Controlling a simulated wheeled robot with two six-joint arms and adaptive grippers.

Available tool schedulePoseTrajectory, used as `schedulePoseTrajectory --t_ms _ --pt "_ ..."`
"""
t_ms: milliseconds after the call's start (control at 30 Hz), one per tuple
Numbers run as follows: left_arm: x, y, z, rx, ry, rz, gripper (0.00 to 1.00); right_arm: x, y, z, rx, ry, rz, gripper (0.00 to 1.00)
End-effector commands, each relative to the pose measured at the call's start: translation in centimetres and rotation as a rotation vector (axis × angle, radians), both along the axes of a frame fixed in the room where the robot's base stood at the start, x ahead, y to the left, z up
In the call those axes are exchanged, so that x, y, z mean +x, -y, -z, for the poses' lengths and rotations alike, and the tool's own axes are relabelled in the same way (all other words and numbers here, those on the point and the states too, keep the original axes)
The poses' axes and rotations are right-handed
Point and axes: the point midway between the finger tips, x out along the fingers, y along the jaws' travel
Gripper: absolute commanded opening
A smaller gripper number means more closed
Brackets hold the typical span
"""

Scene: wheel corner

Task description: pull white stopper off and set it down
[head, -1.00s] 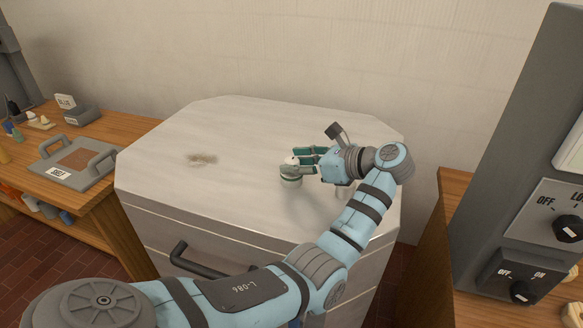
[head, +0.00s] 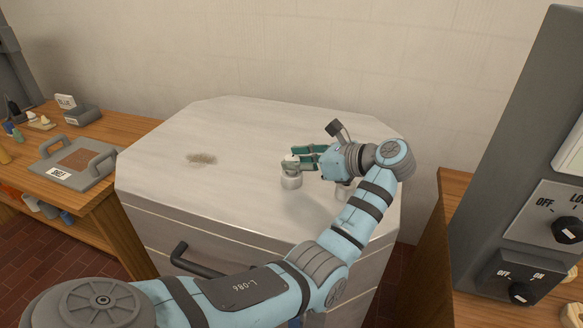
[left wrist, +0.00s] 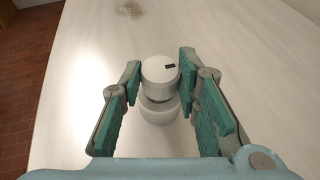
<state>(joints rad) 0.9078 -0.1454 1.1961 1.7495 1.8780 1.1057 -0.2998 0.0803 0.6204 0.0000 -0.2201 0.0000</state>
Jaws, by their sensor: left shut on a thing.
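The white stopper (head: 290,165) is between the fingertips of my left gripper (head: 293,160), which is shut on it. My right gripper is out of view.
The pale cabinet top (head: 240,130) is mostly clear, with a brownish stain (head: 201,159) at left. A whitish object (head: 343,190) is partly hidden behind my left wrist. A wooden bench with a grey tray (head: 84,178) is at left; a grey switch box (head: 515,275) is at right.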

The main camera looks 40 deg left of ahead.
Motion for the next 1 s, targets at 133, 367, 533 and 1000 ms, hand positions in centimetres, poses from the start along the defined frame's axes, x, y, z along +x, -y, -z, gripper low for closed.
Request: schedulePoseTrajectory --t_ms 133,367,533,1000 --pt "0.0 0.0 -0.8 0.000 0.000 0.000 0.00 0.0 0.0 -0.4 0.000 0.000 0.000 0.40" --pt "0.0 0.0 -1.8 0.000 0.001 0.000 0.00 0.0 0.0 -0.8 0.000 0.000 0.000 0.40" --pt "0.0 0.0 -2.6 0.001 0.001 0.000 0.00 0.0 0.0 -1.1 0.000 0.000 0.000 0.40" --pt "0.0 0.0 -3.6 0.000 0.001 0.000 0.00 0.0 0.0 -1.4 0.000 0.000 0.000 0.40"
